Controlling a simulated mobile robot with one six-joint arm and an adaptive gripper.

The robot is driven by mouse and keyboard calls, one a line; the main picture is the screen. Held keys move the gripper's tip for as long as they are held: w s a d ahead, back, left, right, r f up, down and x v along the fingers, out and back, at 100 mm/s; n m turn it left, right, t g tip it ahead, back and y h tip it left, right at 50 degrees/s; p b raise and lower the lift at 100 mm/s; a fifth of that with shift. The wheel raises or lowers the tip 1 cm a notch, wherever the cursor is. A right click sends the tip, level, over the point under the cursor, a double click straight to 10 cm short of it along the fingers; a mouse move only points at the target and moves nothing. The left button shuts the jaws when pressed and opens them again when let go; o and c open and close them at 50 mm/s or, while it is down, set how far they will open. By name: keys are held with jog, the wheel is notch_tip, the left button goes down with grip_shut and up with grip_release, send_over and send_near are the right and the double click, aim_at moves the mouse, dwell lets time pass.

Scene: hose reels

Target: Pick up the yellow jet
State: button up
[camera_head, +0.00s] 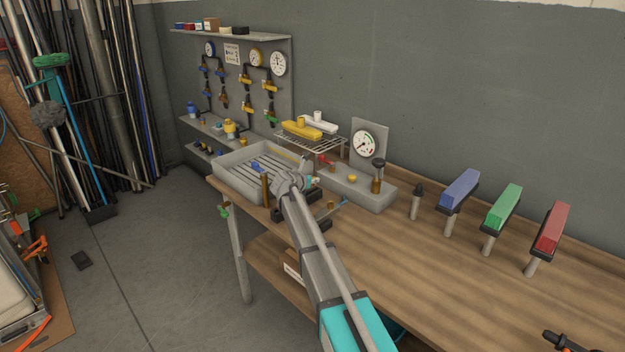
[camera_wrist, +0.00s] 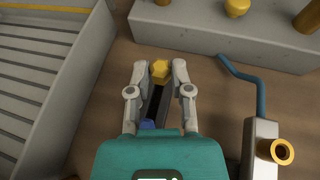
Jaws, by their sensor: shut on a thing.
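The yellow jet (camera_wrist: 160,71) is a small piece with a hexagonal yellow end. In the wrist view it sits between the two fingertips of my gripper (camera_wrist: 160,68), which is shut on it. A dark strip and a bit of blue show below it, between the fingers. In the head view my gripper (camera_head: 289,184) is low over the workbench, between the grey tray and the grey block. The jet itself cannot be made out clearly there, as my arm covers much of that spot.
A slatted grey tray (camera_head: 228,184) stands left of my gripper; a grey block (camera_head: 362,198) with brass fittings stands right. A grey piece with a brass ring (camera_wrist: 281,151) and blue lever (camera_wrist: 258,95) lies close by. Blue, green and red-topped stands occupy the bench's right.

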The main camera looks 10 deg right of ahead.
jog(key=s+a+r+p, duration=0.3)
jog(key=s+r+p, duration=0.5)
jog(key=s, duration=0.5)
jog(key=shift+r, duration=0.55)
